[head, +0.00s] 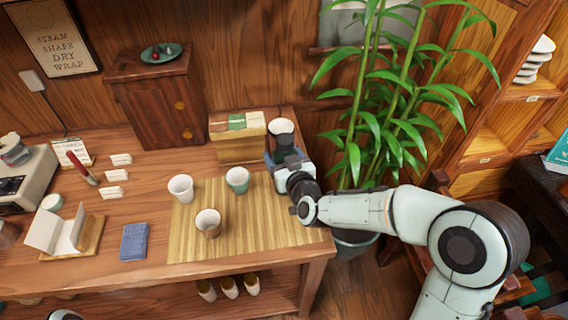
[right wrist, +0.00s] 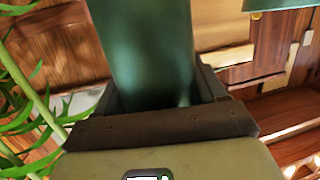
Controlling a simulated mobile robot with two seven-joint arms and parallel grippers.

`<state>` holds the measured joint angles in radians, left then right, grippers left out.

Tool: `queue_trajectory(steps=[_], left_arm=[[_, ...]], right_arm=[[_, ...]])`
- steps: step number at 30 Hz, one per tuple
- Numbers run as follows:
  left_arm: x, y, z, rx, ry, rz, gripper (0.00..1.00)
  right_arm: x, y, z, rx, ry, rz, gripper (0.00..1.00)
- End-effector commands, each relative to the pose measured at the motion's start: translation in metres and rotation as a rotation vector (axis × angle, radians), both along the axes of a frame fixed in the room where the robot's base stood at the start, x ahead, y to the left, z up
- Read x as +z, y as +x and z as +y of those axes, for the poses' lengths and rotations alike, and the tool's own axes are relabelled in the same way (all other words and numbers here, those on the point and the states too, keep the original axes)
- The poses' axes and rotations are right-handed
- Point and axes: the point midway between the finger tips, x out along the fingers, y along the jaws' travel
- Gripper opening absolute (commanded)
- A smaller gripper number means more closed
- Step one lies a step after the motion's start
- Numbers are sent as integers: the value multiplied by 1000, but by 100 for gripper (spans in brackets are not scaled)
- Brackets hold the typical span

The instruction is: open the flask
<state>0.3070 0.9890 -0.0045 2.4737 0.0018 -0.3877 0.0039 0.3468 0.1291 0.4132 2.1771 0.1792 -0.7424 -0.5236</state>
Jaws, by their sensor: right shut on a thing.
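The flask is a dark green cylinder that fills the space between the jaws in the right wrist view (right wrist: 145,45). In the head view only its pale round top (head: 281,126) shows clearly, at the right back of the table; I cannot tell whether that is a lid or an open mouth. My right gripper (head: 284,156) is shut on the flask's body, below this top, and hides most of it. Whether the flask's base touches the table is hidden. My left gripper is not in view.
A bamboo mat (head: 255,230) holds a white cup (head: 181,188), a green cup (head: 237,180) and a brownish cup (head: 208,222). A wooden box (head: 238,150) stands just left of the flask. A leafy plant (head: 385,110) crowds the right side. The mat's front right is clear.

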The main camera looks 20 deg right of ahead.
Motion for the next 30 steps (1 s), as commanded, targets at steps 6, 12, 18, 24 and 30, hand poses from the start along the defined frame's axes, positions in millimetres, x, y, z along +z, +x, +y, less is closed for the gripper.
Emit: queue_trajectory(steps=[6, 12, 18, 24, 30], left_arm=[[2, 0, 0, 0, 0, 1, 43], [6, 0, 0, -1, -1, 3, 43], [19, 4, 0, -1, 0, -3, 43], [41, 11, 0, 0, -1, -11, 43], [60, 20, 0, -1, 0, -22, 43]], right_arm=[[11, 1, 0, -1, -3, -7, 21], [42, 1, 0, -1, -2, -11, 21], [99, 0, 0, 0, -1, -14, 21], [155, 1, 0, -1, 0, -10, 21], [190, 1, 0, -1, -2, -8, 21]])
